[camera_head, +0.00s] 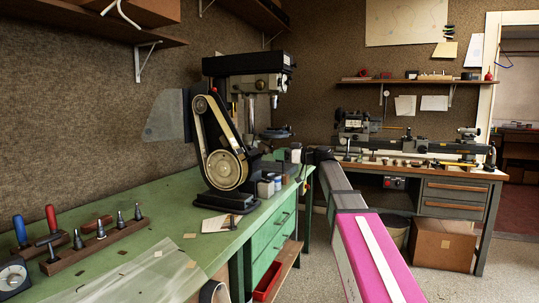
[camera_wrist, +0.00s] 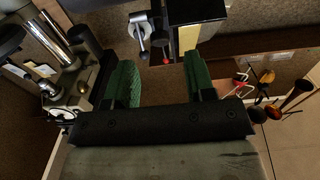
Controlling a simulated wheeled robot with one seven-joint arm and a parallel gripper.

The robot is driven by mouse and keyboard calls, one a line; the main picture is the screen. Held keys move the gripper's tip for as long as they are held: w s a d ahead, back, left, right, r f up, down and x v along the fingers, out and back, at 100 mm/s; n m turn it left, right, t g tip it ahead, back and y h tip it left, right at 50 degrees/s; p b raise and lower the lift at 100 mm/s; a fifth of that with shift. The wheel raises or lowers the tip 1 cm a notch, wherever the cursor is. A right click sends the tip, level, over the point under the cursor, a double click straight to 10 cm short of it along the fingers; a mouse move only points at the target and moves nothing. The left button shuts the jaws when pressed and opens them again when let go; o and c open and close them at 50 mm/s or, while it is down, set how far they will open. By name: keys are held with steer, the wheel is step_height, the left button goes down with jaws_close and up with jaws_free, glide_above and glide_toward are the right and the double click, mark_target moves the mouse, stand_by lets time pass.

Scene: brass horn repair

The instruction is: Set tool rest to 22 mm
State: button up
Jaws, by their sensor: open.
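I cannot clearly pick out the tool rest or any millimetre scale. A belt grinder (camera_head: 222,160) with a tan belt stands on the green bench in the head view. In the wrist view, my gripper (camera_wrist: 161,62) is open, with its two green fingers apart and nothing seen held between them. Beyond the fingertips are a silver lever (camera_wrist: 140,28), a small red knob (camera_wrist: 166,60) and a black block with a yellow face (camera_wrist: 188,38). I cannot tell which machine these belong to. In the head view, my arm reaches away toward the back, and my gripper's fingers cannot be made out.
A drill press (camera_head: 250,85) stands behind the grinder. A lathe (camera_head: 410,145) is on the back-right bench. A tool rack (camera_head: 95,243) lies on the green bench (camera_head: 165,225). A cardboard box (camera_head: 443,245) sits on the floor. Several slender tools (camera_wrist: 268,85) show at the wrist view's right.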

mark_target(267, 153)
steer(key=shift+x, duration=2.55)
